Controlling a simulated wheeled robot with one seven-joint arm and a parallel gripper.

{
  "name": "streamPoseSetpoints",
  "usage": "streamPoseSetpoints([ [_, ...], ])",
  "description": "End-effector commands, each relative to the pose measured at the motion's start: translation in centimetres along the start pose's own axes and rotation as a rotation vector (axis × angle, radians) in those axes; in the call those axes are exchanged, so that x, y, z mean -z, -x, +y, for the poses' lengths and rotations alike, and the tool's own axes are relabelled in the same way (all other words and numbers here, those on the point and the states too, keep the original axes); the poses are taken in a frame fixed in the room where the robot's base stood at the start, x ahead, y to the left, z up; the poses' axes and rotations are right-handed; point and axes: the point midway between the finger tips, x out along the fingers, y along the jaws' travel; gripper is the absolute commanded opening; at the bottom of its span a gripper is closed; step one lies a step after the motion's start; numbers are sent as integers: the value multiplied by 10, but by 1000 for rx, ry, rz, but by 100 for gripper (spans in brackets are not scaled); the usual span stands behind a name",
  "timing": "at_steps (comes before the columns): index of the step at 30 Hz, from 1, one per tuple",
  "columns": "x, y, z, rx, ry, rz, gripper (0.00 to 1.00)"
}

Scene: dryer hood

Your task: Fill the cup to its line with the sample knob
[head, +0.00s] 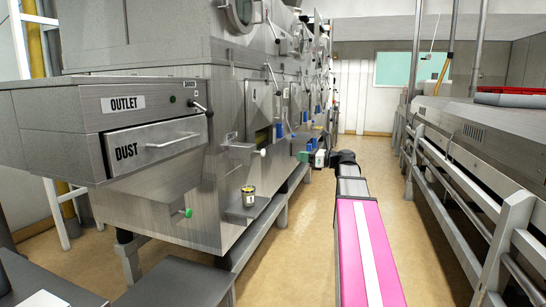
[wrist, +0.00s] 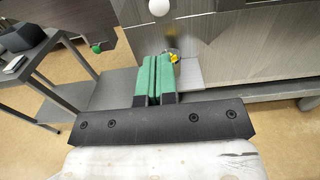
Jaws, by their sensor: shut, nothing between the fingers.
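A small cup (head: 248,196) with a dark and yellow band stands on a small shelf (head: 245,207) on the machine's side. In the wrist view the cup (wrist: 173,56) is partly hidden behind my fingertips. A white ball knob (head: 263,152) sticks out above the cup; it also shows at the top of the wrist view (wrist: 159,7). This looks like the sample knob, though no label on it is readable. The cup's line and fill level cannot be made out. My gripper (wrist: 157,62) has green fingers, shut and empty, apart from the knob. In the head view my gripper (head: 304,156) is beyond the cup.
A green knob (head: 187,212) sits lower left on the machine. The drawer marked DUST (head: 155,143) is shut, below the OUTLET label (head: 123,103). A grey bench (head: 172,287) stands at the front left. A metal rail (head: 470,195) runs along the right; the aisle floor between is clear.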

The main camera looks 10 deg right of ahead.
Motion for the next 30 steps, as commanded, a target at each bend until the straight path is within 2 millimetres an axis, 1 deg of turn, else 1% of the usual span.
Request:
streamPoseSetpoints([
  [4,0,-10,0,-2,0,0,0],
  [7,0,-24,0,-2,0,1,0],
  [21,0,-110,-1,-2,0,0,0],
  [25,0,-126,0,-1,0,0,0],
  [30,0,-137,0,0,0,0,0],
])
